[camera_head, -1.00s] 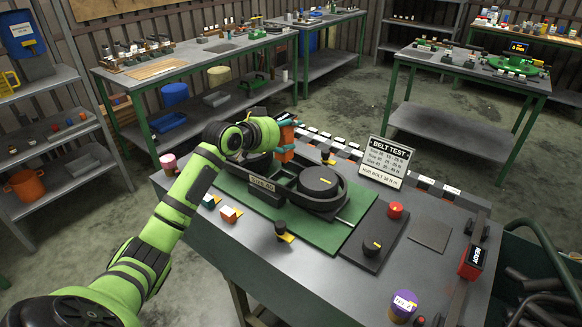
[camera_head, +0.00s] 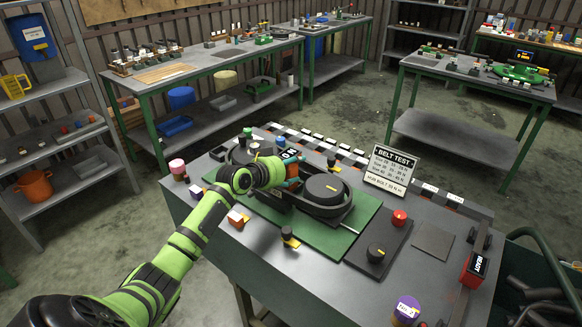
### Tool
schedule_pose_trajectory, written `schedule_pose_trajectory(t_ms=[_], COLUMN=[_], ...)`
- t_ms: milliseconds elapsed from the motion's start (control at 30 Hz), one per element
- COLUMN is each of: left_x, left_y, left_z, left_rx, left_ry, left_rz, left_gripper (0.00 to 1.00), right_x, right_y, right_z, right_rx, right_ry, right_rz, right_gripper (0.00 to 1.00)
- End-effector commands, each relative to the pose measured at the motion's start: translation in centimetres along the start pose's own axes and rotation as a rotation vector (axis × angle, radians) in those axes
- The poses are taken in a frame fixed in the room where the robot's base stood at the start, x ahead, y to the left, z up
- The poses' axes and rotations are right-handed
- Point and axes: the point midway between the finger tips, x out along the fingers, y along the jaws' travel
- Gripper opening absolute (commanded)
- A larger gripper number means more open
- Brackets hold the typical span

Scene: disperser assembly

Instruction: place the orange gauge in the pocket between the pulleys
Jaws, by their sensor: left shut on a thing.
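The gauge is over the green belt rig, between the two dark pulleys. The right pulley (camera_head: 324,190) is in plain view, with the black belt around it. My right gripper is not in view.
The green base plate (camera_head: 338,232) lies on the grey bench. A BELT TEST sign (camera_head: 390,168) stands behind it. A dark panel with a red button (camera_head: 399,217) and a knob (camera_head: 376,252) is to the right. Small blocks (camera_head: 238,218) lie in front of the rig.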

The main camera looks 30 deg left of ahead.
Motion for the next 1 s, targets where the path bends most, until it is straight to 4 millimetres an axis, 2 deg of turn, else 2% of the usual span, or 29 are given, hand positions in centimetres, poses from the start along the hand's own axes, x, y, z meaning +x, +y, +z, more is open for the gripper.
schedule_pose_trajectory(t_ms=[33,67,433,567,667,1000], left_x=[0.1,0.1,-0.1,-0.8,-2.3,-8.9], left_y=[-0.1,0.0,0.0,0.0,-0.1,0.0], left_z=[-0.1,0.1,-0.1,0.1,0.1,0.2], left_rx=[0.001,0.000,0.000,0.002,0.003,0.005], left_ry=[0.007,0.000,0.000,-0.002,-0.001,-0.003], left_rz=[-0.002,0.000,0.000,0.000,-0.001,0.001], left_gripper=[0.01,0.70,0.70,0.70,0.70,0.70], right_x=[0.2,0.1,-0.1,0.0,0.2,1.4], right_y=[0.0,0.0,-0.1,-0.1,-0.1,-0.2], right_z=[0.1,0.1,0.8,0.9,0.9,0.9], right_rx=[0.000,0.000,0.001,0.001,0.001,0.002], right_ry=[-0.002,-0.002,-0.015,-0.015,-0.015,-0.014], right_rz=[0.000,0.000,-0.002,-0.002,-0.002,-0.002], right_gripper=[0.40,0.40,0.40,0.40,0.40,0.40])
